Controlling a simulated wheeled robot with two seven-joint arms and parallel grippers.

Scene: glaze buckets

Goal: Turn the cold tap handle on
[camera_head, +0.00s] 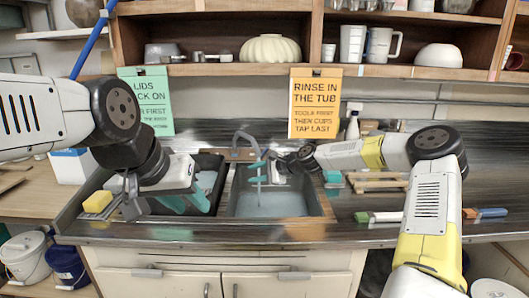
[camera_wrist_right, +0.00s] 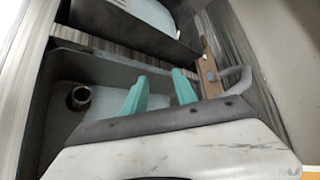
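A grey curved tap spout (camera_head: 248,141) rises behind the right basin, and it also shows in the right wrist view (camera_wrist_right: 240,82). A brown wooden strip (camera_head: 232,155) lies behind the basins. In the right wrist view this strip (camera_wrist_right: 207,62) carries small blue marks; I cannot clearly make out a separate cold handle. My right gripper (camera_head: 256,172) is over the right basin, just in front of the spout. Its teal fingers (camera_wrist_right: 160,92) are apart with nothing between them. My left gripper (camera_head: 187,205) hangs at the left basin, its teal fingers apart and empty.
The right basin (camera_head: 322,203) and the dark left basin (camera_head: 222,178) sit in the counter. A yellow sponge (camera_head: 97,201) lies at left. Brushes (camera_head: 380,217) and a wooden rack (camera_head: 378,182) are at right. An orange sign (camera_head: 315,104) hangs above.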

